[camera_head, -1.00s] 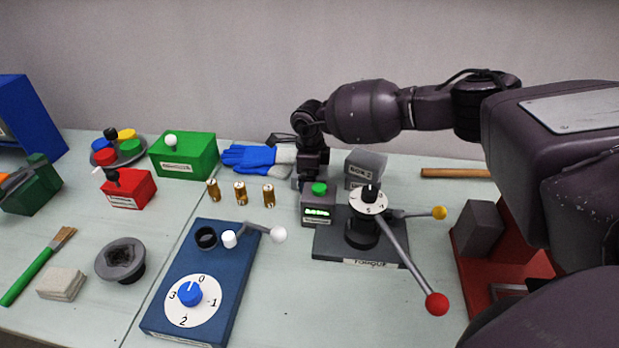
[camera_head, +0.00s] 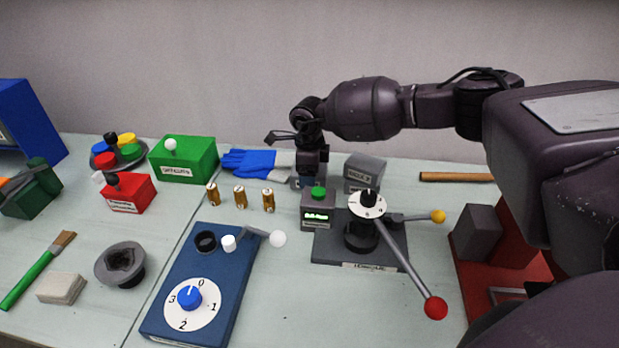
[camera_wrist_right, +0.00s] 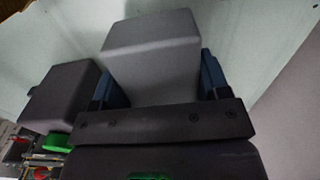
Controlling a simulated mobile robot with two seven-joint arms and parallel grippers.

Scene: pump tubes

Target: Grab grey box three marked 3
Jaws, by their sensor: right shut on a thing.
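My right gripper (camera_head: 308,182) reaches down at the back of the table, behind the small grey device with a green button (camera_head: 318,211). In the right wrist view, its blue fingertips (camera_wrist_right: 158,82) are on both sides of a grey box (camera_wrist_right: 150,48), and it is shut on that box. No number shows on the held box there, and the device mostly hides it in the head view. Another labelled grey box (camera_head: 365,174) stands just right of the gripper; its label is too blurred to read surely. My left gripper is not in view.
The lever fixture (camera_head: 330,250) stands in front, its red-knobbed arm (camera_head: 412,275) reaching forward. Blue gloves (camera_head: 248,160) and brass cylinders (camera_head: 240,197) are to the left. A second dark grey box-shaped thing (camera_wrist_right: 60,92) is close beside the held box in the wrist view.

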